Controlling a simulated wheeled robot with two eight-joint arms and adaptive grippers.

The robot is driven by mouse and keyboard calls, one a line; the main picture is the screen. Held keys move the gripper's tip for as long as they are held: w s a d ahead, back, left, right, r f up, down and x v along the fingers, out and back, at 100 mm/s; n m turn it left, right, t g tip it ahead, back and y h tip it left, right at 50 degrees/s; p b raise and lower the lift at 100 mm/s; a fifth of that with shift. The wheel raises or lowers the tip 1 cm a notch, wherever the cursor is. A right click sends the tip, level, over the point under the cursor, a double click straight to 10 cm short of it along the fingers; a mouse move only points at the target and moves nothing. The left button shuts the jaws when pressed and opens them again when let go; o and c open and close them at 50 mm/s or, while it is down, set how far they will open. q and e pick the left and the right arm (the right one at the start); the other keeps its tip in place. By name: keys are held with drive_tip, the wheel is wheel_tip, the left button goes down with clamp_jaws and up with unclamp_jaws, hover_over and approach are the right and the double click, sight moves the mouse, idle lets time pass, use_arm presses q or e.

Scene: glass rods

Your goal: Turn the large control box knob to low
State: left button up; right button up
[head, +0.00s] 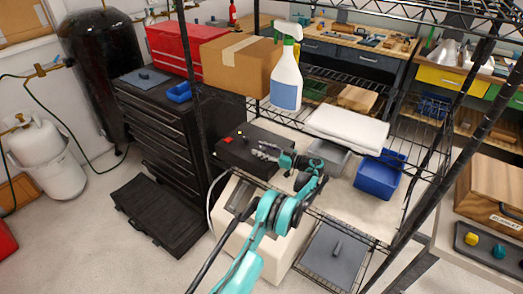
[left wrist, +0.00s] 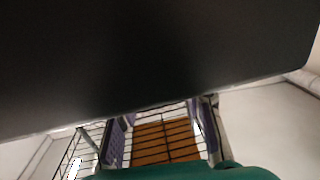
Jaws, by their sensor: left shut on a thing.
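My left gripper (head: 264,151) reaches in over the right part of the box's top. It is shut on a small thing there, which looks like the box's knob. The fingers hide the knob, so its pointer and setting cannot be read. In the left wrist view, a dark flat surface, likely the box (left wrist: 150,60), fills the upper part, and no knob shows. My right gripper is out of view.
Wire shelf posts (head: 197,105) stand left of my arm. A spray bottle (head: 286,80) and a cardboard box (head: 240,62) are above and behind. A white folded cloth (head: 347,128) and a blue bin (head: 380,176) are to the right.

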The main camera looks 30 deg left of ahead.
sight(261, 148)
use_arm(q)
drive_tip(key=o, duration=1.2)
drive_tip(key=shift+a, duration=0.1)
drive_tip(key=shift+r, duration=0.1)
wheel_tip(261, 148, up, 10)
drive_tip(key=shift+f, duration=0.1)
